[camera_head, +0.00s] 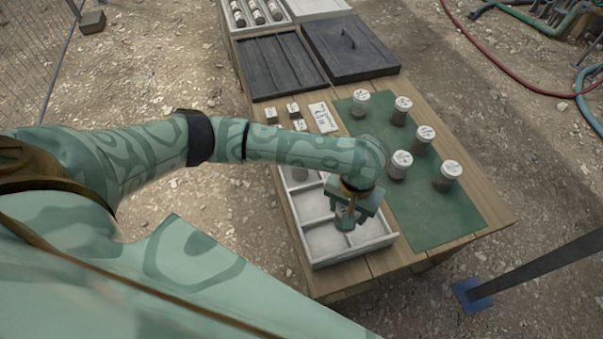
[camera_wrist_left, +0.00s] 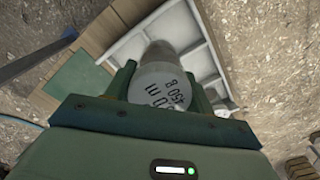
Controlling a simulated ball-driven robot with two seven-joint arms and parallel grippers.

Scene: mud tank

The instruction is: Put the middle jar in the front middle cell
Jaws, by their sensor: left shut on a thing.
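My left gripper (camera_head: 346,218) is over the white divided tray (camera_head: 352,253), at its near part. In the left wrist view the gripper (camera_wrist_left: 162,95) is shut on a jar (camera_wrist_left: 163,88) with a printed white lid. The jar points down toward the tray's cells (camera_wrist_left: 205,62); I cannot tell whether its base touches a cell floor. In the head view the gripper largely hides this jar. Several other white-lidded jars stand upright on the green mat (camera_head: 440,220), such as a near one (camera_head: 446,177) and a far one (camera_head: 359,104). My right gripper is not in view.
A wooden table (camera_head: 475,234) bears the tray and mat. Small labelled blocks (camera_head: 271,116) and a white card (camera_head: 323,118) lie behind the tray. A dark ribbed tray (camera_head: 280,66) and a dark lid with a handle (camera_head: 350,50) are farther back. The mat's near end is clear.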

